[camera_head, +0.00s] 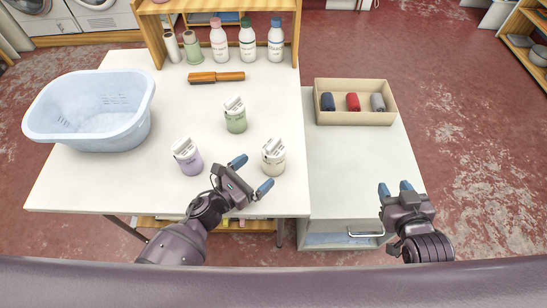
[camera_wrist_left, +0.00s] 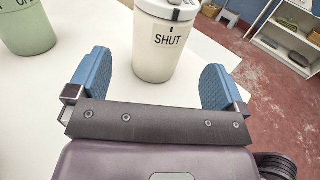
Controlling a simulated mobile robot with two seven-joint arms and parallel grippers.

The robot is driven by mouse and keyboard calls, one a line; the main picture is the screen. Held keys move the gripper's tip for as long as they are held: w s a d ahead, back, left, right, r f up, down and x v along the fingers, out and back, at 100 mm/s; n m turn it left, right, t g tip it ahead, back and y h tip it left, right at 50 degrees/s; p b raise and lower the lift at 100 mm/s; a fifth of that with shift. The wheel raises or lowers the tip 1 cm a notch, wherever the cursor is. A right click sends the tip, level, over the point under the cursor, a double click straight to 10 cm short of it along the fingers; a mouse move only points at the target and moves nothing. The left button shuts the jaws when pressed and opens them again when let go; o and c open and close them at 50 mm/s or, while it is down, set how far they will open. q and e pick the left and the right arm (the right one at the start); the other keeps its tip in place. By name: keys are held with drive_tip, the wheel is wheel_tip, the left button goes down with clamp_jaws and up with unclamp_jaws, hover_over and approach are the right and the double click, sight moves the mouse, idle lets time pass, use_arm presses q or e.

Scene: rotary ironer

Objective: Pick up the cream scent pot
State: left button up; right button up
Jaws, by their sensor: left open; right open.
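The cream scent pot (camera_head: 273,161) stands upright near the front right of the white table, with a white lid on top. In the left wrist view the cream pot (camera_wrist_left: 162,45) carries the word "SHUT" and stands just beyond and between the blue fingertips. My left gripper (camera_head: 252,175) is open just left of and in front of the pot; its fingers also show in the left wrist view (camera_wrist_left: 158,85). My right gripper (camera_head: 396,188) is open and empty, over the right side beyond the lower cabinet.
A purple pot (camera_head: 188,160) and a green pot (camera_head: 235,119) stand nearby on the table (camera_head: 110,185). A blue basin (camera_head: 92,117) is at left, a brush (camera_head: 216,77) and several bottles (camera_head: 247,42) behind. A box (camera_head: 355,116) with rolled cloths sits on the cabinet (camera_head: 350,180) at right.

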sight(274, 158)
use_arm(q)
drive_tip(key=shift+w+d+f, duration=0.1)
drive_tip(key=shift+d+f, duration=0.05)
drive_tip(key=shift+f, duration=0.15)
drive_tip(key=shift+x, duration=3.55)
drive_tip(key=shift+c, duration=0.3)
drive_tip(key=c, duration=1)
